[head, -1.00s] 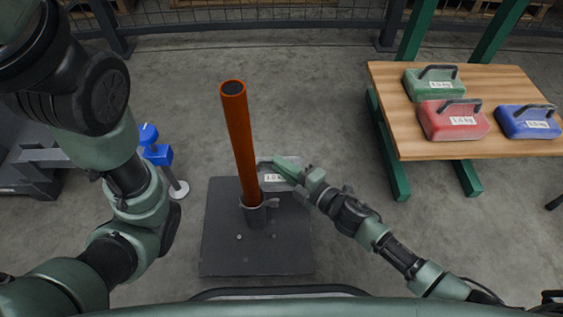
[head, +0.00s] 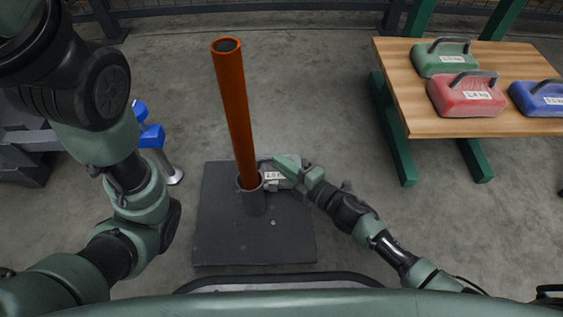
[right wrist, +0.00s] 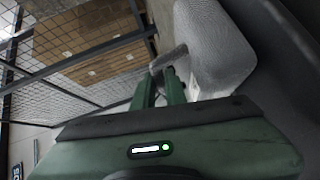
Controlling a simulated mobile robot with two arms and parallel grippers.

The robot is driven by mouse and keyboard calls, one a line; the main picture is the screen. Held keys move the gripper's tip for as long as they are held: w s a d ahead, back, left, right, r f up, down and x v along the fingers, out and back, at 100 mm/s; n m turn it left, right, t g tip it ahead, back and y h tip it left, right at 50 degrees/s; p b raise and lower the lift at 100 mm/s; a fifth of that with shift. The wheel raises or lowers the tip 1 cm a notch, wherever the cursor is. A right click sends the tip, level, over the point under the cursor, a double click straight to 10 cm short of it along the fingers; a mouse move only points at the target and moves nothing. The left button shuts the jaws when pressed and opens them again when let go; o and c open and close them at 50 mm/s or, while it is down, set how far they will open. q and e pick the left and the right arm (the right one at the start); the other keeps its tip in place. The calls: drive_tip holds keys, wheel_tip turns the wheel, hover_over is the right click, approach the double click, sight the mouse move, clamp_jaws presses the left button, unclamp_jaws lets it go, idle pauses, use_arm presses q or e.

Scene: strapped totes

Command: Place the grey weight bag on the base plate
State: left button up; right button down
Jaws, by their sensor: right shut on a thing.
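The grey weight bag (head: 275,175) has a white label and a handle. It is at the far right part of the dark square base plate (head: 285,240), just right of the pole socket. My right gripper (head: 285,163) is shut on its handle. In the right wrist view the bag (right wrist: 212,45) is close beside a dark flat surface, with the fingers (right wrist: 158,85) at the handle. I cannot tell whether the bag touches the plate. My left arm shows at the left; its gripper is out of view.
An orange pole (head: 238,120) stands tilted in the socket (head: 254,203) on the plate. A wooden bench (head: 420,115) at right holds green (head: 440,62), red (head: 465,97) and blue (head: 540,100) weight bags. A blue-topped item (head: 150,136) stands left. The floor between plate and bench is clear.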

drive_tip(key=shift+r, duration=0.15)
drive_tip(key=c, duration=1.8)
unclamp_jaws()
drive_tip(key=shift+f, duration=0.25)
drive_tip(key=o, duration=0.3)
drive_tip(key=shift+o, duration=0.2)
drive_tip(key=shift+r, duration=0.2)
drive_tip(key=shift+s+d, duration=0.25)
drive_tip(key=shift+s, duration=0.05)
drive_tip(key=p+v, duration=0.5)
drive_tip(key=v, duration=0.6)
drive_tip(key=shift+s+d, duration=0.1)
